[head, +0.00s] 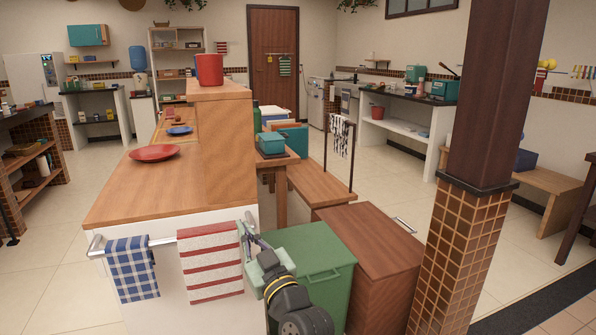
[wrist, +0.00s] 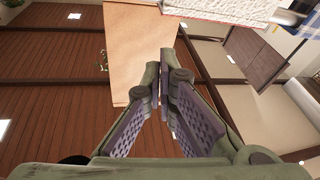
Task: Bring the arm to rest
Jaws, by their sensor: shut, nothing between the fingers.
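My gripper (head: 247,226) is in the head view just right of the red-and-white striped towel (head: 210,262), at the end of the wooden-topped counter (head: 110,200). In the wrist view my gripper (wrist: 165,58) has its two fingers together at the tips with nothing between them. My arm comes up from the bottom of the head view. Whether the fingers touch the towel or the rail cannot be told.
A metal rail (head: 165,241) holds the striped towel and a blue checked towel (head: 132,268). A green bin (head: 310,262) and a brown cabinet (head: 375,250) stand close right of my arm. A tiled pillar (head: 460,250) is farther right. Open floor (head: 45,275) lies left.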

